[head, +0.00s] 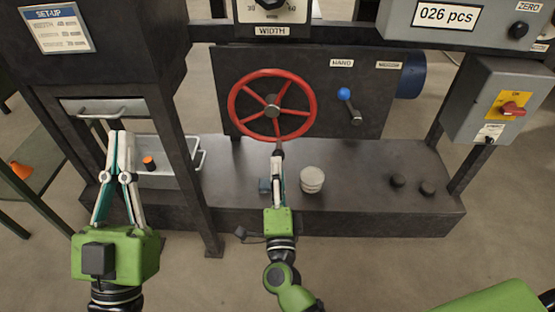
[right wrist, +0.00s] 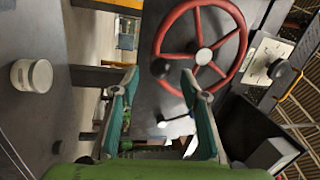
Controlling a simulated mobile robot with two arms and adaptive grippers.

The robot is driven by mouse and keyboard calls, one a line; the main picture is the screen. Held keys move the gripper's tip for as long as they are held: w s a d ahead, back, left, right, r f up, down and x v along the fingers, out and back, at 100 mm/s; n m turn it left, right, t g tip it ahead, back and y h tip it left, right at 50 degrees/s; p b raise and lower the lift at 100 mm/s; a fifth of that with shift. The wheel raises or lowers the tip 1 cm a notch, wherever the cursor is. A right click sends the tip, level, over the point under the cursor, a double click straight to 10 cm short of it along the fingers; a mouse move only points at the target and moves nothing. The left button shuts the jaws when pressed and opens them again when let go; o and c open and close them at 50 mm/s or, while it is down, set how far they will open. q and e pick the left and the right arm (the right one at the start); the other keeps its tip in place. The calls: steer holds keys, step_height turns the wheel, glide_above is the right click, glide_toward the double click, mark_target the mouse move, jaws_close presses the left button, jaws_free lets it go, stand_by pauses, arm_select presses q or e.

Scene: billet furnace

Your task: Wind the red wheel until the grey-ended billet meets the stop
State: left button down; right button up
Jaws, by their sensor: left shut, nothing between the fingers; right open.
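The red wheel (head: 306,88) is upright on the dark panel, and it also shows in the right wrist view (right wrist: 242,42). A dark knob (right wrist: 160,68) at its rim lies in line between the fingertips of my right gripper (right wrist: 160,74). I cannot tell whether the fingers reach around it. In the head view, my right gripper (head: 278,160) is open just below the wheel, seen edge-on. My left gripper (head: 120,135) is shut and empty in front of the drawer, away from the wheel. I cannot make out a grey-ended billet or the stop.
A grey tray (head: 185,182) at left holds an orange-topped dark piece (head: 149,163). A cream round piece (head: 312,180) and a small blue block (head: 264,187) stand on the bench (head: 350,205) near my right gripper. A blue-knobbed lever (head: 350,107) is right of the wheel.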

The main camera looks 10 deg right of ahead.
steer(key=v, duration=0.6)
steer(key=shift+s, duration=0.3)
steer(key=shift+a, duration=0.1)
